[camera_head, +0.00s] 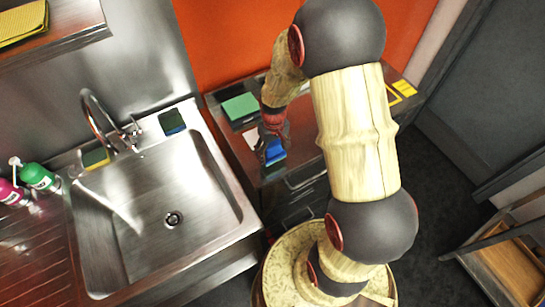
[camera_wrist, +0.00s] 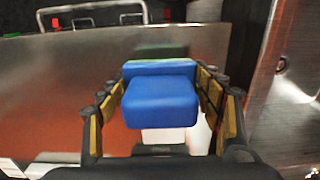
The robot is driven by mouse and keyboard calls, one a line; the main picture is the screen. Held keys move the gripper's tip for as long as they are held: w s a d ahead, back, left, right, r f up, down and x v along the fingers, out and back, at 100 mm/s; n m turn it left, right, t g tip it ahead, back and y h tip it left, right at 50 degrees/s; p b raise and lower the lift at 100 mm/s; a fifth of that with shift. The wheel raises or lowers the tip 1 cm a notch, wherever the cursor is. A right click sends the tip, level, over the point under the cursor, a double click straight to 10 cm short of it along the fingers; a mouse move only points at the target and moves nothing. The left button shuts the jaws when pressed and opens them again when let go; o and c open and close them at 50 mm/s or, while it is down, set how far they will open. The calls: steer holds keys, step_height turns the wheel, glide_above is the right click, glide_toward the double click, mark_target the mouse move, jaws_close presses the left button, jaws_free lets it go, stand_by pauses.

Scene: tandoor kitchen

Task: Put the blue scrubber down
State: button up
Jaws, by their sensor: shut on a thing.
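The blue scrubber (camera_wrist: 162,100) is a blue block with a thin green layer, held between the two fingers of my gripper (camera_wrist: 165,88) in the wrist view. In the head view the scrubber (camera_head: 274,152) hangs at the end of my arm, over or close to the steel counter right of the sink. My gripper (camera_head: 272,140) is shut on it there, partly dark and small. I cannot tell whether the scrubber touches the counter.
A green pad (camera_head: 240,106) lies on the counter's back left. A white item (camera_head: 251,138) lies beside my gripper. The sink (camera_head: 160,215) is to the left, with a dark sponge (camera_head: 172,121) on its rim. Yellow items (camera_head: 404,88) lie at the counter's right end.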

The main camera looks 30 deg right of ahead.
mark_target(272, 157)
steer(key=shift+w+a+f, duration=0.1)
steer(key=shift+w+f, duration=0.1)
steer(key=shift+f, duration=1.5)
steer(key=shift+f+b, duration=0.1)
steer(key=shift+b, duration=0.2)
steer(key=shift+f, duration=0.1)
steer(key=o, duration=0.9)
steer(key=shift+o, duration=0.5)
